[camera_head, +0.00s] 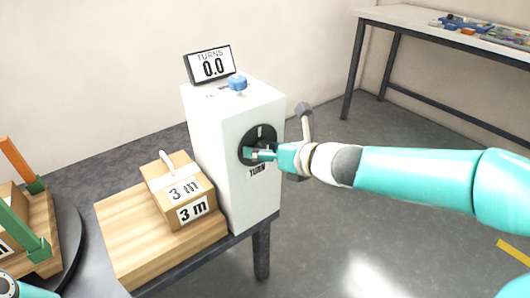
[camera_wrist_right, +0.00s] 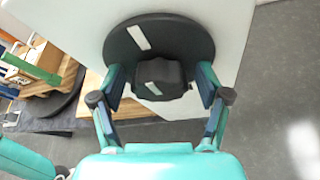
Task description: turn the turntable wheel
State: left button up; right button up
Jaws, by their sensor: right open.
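The wheel is a black round disc (camera_head: 260,132) on the front of a white box (camera_head: 228,180), above the word TURN. In the right wrist view the disc (camera_wrist_right: 188,38) has a white mark and a dark central knob (camera_wrist_right: 160,80). My right gripper (camera_head: 256,154) is at the wheel, its arm coming from the right. In the wrist view its open fingers (camera_wrist_right: 161,76) stand on either side of the knob, with gaps visible. The display (camera_head: 209,66) on the box reads TURNS 0.0. My left gripper is not in view.
A blue knob (camera_head: 237,83) is on top of the box. A carton marked 3 m (camera_head: 184,190) sits on a wooden board (camera_head: 120,235) left of it. A dark round turntable (camera_head: 70,235) is at far left. A table (camera_head: 400,18) stands at the back right.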

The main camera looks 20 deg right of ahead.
jog(key=shift+c, duration=0.4)
jog(key=c, duration=1.1)
